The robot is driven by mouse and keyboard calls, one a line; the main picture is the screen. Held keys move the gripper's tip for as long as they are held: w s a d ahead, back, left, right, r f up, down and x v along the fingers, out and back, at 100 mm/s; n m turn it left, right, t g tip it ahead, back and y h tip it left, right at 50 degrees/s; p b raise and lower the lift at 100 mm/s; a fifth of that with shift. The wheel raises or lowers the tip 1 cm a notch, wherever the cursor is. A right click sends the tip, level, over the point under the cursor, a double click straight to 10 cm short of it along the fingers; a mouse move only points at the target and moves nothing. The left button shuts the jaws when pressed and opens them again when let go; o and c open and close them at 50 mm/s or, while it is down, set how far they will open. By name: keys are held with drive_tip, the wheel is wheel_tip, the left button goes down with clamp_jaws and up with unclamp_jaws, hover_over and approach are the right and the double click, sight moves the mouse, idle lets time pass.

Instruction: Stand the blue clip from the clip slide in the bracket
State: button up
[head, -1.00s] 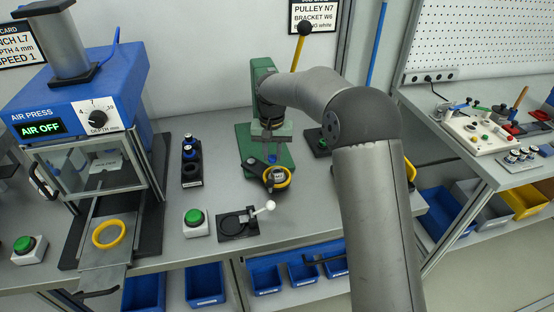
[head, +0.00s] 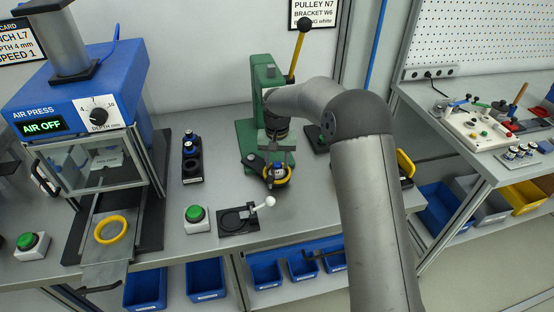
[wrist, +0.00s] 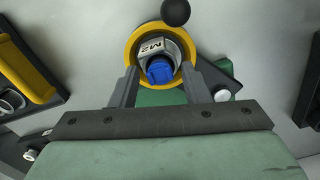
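A blue piece (wrist: 160,70), which looks like the blue clip, shows between my gripper's fingers in the wrist view. Just beyond it is a silver block (wrist: 151,47) marked M2, inside a yellow ring (wrist: 133,50). My gripper (wrist: 161,72) points at the ring, with its fingers on either side of the blue piece. Whether they touch it or the silver block is unclear. In the head view, my gripper (head: 276,154) is just above the yellow ring (head: 287,180) at the green press. I cannot single out the bracket.
The green press (head: 262,72) with its yellow lever (head: 295,62) stands close behind. A black rack (head: 192,171) with blue-topped pieces is to the left. A white-knobbed fixture (head: 240,219) and a green button (head: 195,214) are in front. The blue air press (head: 75,95) stands far left.

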sight(277, 163)
wheel_tip(277, 163, up, 12)
drive_tip(key=b, duration=0.1)
drive_tip(key=shift+r, duration=0.25)
idle(0.4)
drive_tip(key=s+d+r, duration=0.4)
drive_tip(key=s+d, duration=0.7)
drive_tip(key=s, duration=0.4)
drive_tip(key=s+d+f, duration=0.2)
drive_tip(key=s, duration=0.5)
drive_tip(key=s+d+f, duration=0.2)
drive_tip(key=s, duration=0.6)
drive_tip(key=s+d+f, duration=0.2)
drive_tip(key=s+d, duration=0.1)
drive_tip(key=s, duration=0.4)
drive_tip(key=shift+s+f+t, duration=0.3)
drive_tip(key=shift+s+f, duration=0.05)
drive_tip(key=shift+f, duration=0.05)
